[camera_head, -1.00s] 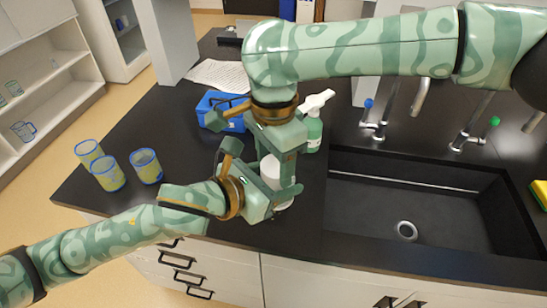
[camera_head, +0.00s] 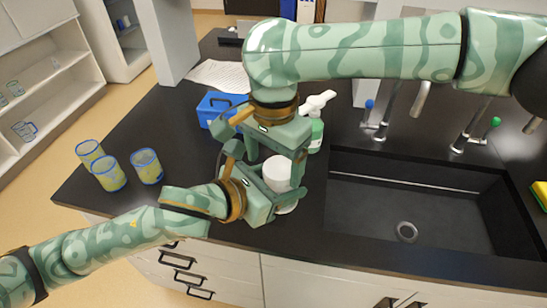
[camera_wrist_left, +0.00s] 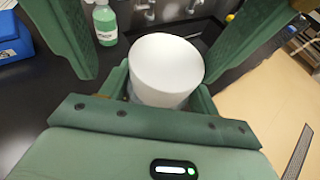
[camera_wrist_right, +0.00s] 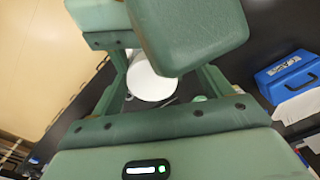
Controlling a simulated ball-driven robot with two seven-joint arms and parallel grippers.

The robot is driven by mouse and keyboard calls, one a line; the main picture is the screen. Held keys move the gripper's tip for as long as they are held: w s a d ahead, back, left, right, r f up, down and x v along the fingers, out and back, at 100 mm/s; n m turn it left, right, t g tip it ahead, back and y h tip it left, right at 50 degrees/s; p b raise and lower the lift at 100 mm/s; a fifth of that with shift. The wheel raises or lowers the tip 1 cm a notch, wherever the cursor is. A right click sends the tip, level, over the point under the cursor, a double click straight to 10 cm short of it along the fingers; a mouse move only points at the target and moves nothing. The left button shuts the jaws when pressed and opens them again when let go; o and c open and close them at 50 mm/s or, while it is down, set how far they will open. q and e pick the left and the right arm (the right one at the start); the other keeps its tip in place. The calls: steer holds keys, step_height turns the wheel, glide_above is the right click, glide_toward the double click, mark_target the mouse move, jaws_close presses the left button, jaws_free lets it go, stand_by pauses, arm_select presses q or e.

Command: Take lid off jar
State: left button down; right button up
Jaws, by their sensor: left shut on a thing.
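The jar (camera_head: 287,208) stands on the black counter left of the sink, with a white lid (camera_head: 277,168) on top. My left gripper (camera_head: 275,196) is shut around the jar's side below the lid; in the left wrist view its fingers flank the jar under the broad white lid (camera_wrist_left: 166,62). My right gripper (camera_head: 274,158) hangs over the jar from above. Its fingers are spread on either side of the lid with gaps, as the left wrist view shows. The right wrist view shows the lid (camera_wrist_right: 150,82) between them, partly covered by my left gripper.
A green soap bottle (camera_head: 315,130) stands just behind the jar. A blue box (camera_head: 216,108) sits behind to the left. Several yellowish glasses (camera_head: 146,166) stand at the counter's left. The sink (camera_head: 420,205) with taps (camera_head: 377,125) is on the right.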

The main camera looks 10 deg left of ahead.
step_height(320, 180, up, 4)
steer(key=shift+r, duration=0.25)
steer(key=r, duration=0.1)
steer(key=r+n, duration=0.1)
steer(key=r, duration=0.1)
steer(key=shift+w+d+r, duration=0.1)
steer(key=shift+d+r, duration=0.05)
steer(key=shift+d, duration=0.25)
step_height(320, 180, down, 8)
steer(key=shift+d+r, duration=0.1)
steer(key=shift+r, duration=0.05)
steer(key=c, duration=1)
steer(key=shift+c, duration=0.2)
steer(key=n, duration=0.6)
steer(key=shift+n, duration=0.4)
